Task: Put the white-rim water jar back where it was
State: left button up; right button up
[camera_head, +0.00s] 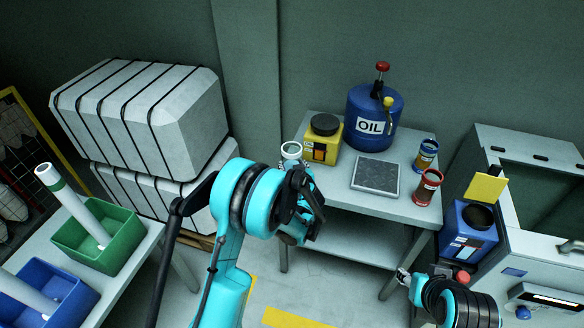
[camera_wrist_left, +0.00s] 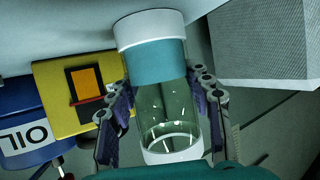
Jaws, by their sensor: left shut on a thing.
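The white-rim water jar (camera_wrist_left: 168,118) is clear glass with white rings at both ends and a teal band. My left gripper (camera_wrist_left: 163,100) is shut around its glass part, with a finger on each side. In the head view the jar's white rim (camera_head: 291,150) shows at the left edge of the grey table (camera_head: 328,182), beside the yellow container (camera_head: 322,140). My left gripper (camera_head: 302,200) and arm hide most of the jar there. I cannot tell whether its base touches the table. My right gripper (camera_head: 404,277) shows only in part at lower right; its fingers are unclear.
A blue oil can (camera_head: 374,115), a dark square plate (camera_head: 375,177), a blue jar (camera_head: 426,155) and a red jar (camera_head: 428,187) stand on the table. A blue container (camera_head: 468,238) is at right. White strapped crates (camera_head: 140,115) and a green bin (camera_head: 97,243) are at left.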

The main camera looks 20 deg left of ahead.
pick_arm(q)
jog(key=o, duration=1.5)
jog(key=shift+o, duration=0.2)
jog(key=p+v, duration=0.4)
jog(key=v, duration=0.7)
jog(key=s+a+r+m+g+h, duration=0.2)
jog(key=s+a+r+g+h, duration=0.15)
jog(key=s+r, duration=0.7)
jog(key=s+d+m+g+h, duration=0.1)
jog(key=s+m+h, duration=0.2)
jog(key=s, duration=1.4)
jog(key=shift+s+d+m, duration=0.25)
jog(key=shift+d+m, duration=0.05)
